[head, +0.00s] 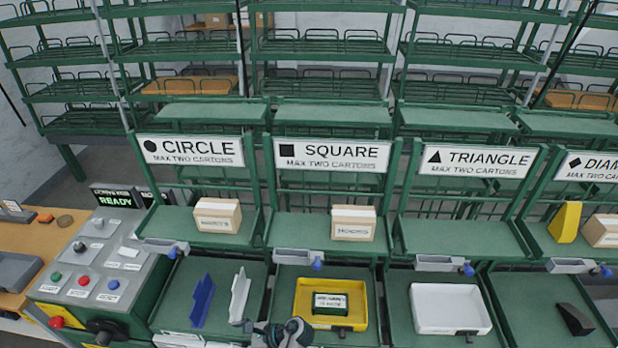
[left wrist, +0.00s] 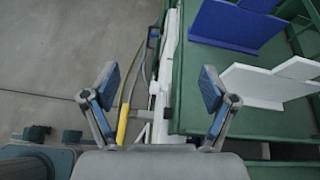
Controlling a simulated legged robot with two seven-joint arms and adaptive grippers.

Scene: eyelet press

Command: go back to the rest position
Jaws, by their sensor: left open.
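My left gripper (left wrist: 158,85) is open in the left wrist view, with nothing between its spread fingers. It hangs by the front edge of a green tray, with grey floor to one side. In the head view, a dark gripper part, seemingly my left one (head: 282,333), shows at the bottom edge, between the white angled part (head: 240,296) and the yellow tray (head: 300,312). The white part also shows in the left wrist view (left wrist: 262,88), beside the blue angled part (left wrist: 235,27); both stand clear of the fingers. My right gripper is not in view.
A control box (head: 98,262) with buttons and a READY display stands at left. The yellow tray holds a dark green labelled item (head: 330,304). A white tray (head: 450,308) and a black wedge (head: 574,319) lie further right. Cartons stand on the CIRCLE (head: 217,215) and SQUARE (head: 353,222) shelves.

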